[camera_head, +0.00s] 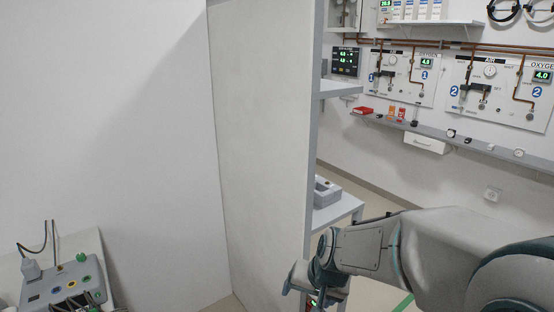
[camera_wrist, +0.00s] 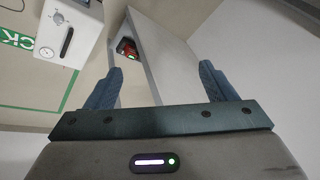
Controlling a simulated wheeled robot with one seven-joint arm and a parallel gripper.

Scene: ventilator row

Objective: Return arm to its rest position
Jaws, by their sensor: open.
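My arm reaches in from the lower right in the head view, with its end low in front of the grey partition. My gripper (camera_wrist: 157,85) shows in the wrist view with its two blue fingers spread wide apart and nothing between them touching either finger. In the head view the fingers are not clearly visible; they are at or below the bottom edge. A pale shelf or panel (camera_wrist: 165,55) lies beyond the fingers in the wrist view, with a small red and black device (camera_wrist: 127,48) by it.
A tall grey partition (camera_head: 262,140) stands just left of my arm's end. A low table with a grey device (camera_head: 326,190) is behind it. A grey unit with coloured ports (camera_head: 62,287) sits lower left. Gas panels (camera_head: 403,75) and a narrow shelf (camera_head: 440,135) line the back wall. A white box (camera_wrist: 68,30) shows in the wrist view.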

